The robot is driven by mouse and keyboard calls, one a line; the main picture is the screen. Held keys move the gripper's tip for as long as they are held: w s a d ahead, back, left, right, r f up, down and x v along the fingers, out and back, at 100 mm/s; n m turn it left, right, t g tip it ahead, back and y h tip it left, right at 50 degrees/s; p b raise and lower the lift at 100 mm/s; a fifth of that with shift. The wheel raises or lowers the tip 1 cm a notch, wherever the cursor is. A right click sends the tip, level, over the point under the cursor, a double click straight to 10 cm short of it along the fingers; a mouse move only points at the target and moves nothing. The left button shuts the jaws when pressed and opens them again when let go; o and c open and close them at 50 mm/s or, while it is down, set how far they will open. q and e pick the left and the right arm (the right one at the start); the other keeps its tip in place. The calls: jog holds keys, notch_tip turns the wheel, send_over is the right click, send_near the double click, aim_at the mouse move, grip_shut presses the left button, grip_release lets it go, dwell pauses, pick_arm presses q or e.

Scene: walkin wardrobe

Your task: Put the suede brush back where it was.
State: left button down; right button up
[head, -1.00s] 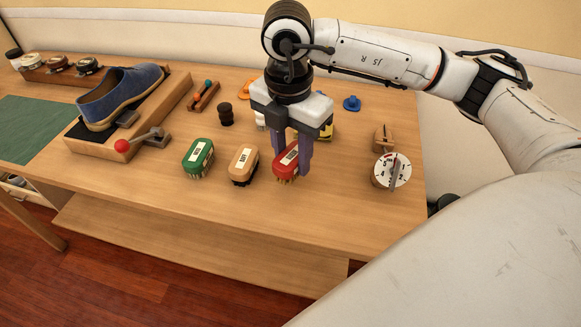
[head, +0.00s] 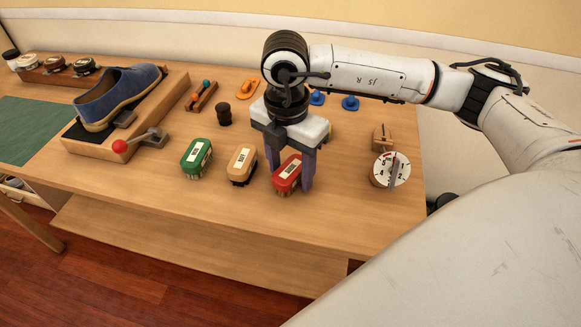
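A red brush (head: 287,174) with a white label stands on the table, bristles down, at the right end of a row. Beside it are a tan brush (head: 242,164) and a green brush (head: 196,157). The label print is too small to read, so I cannot tell by name which is the suede brush. My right gripper (head: 288,180) points down over the red brush. Its fingers are spread, one on each side of the brush, with a gap showing at the left finger. My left gripper is not in view.
A blue shoe (head: 118,95) sits on a wooden stand with a red-knobbed lever (head: 120,146) at left. A dial (head: 391,170) stands at right. A dark peg (head: 224,114), an orange item (head: 246,88) and blue items (head: 350,103) are behind. The table's front strip is clear.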

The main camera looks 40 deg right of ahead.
aim_at(288, 171)
notch_tip(288, 171, up, 12)
jog(key=shift+a+p, duration=0.3)
jog(key=shift+a, duration=0.05)
jog(key=shift+s+r, duration=0.1)
dwell(1.4)
